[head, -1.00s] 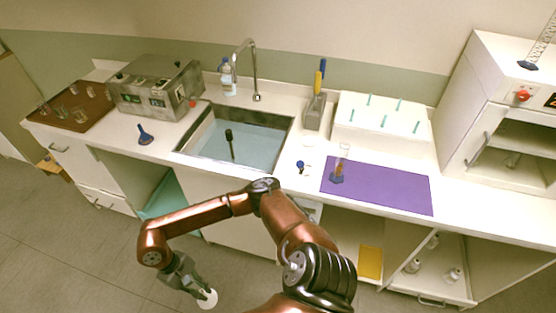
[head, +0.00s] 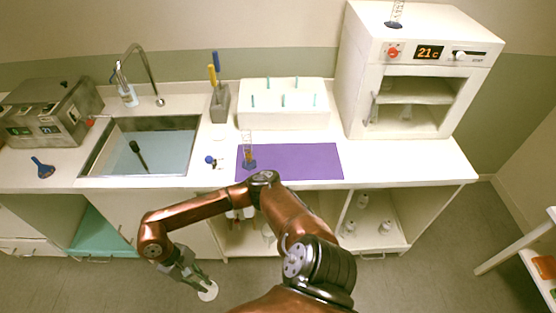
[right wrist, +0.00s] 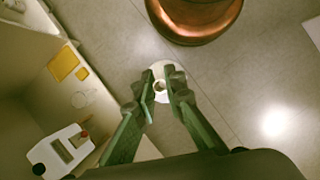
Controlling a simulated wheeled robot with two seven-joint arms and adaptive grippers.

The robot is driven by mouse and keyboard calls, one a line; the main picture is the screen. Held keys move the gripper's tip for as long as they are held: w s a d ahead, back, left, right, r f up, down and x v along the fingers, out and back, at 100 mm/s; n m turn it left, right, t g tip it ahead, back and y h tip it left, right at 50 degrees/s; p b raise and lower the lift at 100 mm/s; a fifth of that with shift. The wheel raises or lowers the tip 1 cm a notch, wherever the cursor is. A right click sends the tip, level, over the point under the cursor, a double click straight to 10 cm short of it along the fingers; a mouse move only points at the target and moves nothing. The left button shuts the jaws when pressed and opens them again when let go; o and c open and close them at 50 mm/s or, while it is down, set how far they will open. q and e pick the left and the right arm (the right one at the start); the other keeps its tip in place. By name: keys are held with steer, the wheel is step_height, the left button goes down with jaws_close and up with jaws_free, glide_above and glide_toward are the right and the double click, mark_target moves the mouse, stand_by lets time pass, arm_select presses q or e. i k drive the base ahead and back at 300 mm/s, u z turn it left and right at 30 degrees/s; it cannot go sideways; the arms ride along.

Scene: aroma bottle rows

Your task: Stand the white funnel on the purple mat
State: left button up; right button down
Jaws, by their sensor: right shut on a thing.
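The white funnel (head: 208,292) is held in my right gripper (head: 202,282), low over the floor in front of the counter. In the right wrist view, the fingers (right wrist: 160,92) are closed on the funnel (right wrist: 158,72), whose round rim shows beyond the fingertips. The purple mat (head: 305,160) lies flat on the counter, above and to the right of the gripper in the head view. A glass cylinder (head: 248,150) with a blue base stands at the mat's left part. My left gripper is in no view.
A white rack (head: 282,118) with teal pegs stands behind the mat. The sink (head: 140,150) is to the left, with a small blue-topped item (head: 210,160) between. A white oven (head: 420,75) stands at the right. The mat's middle and right are clear.

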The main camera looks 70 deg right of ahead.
mark_target(304, 161)
steer(key=z, duration=1.7)
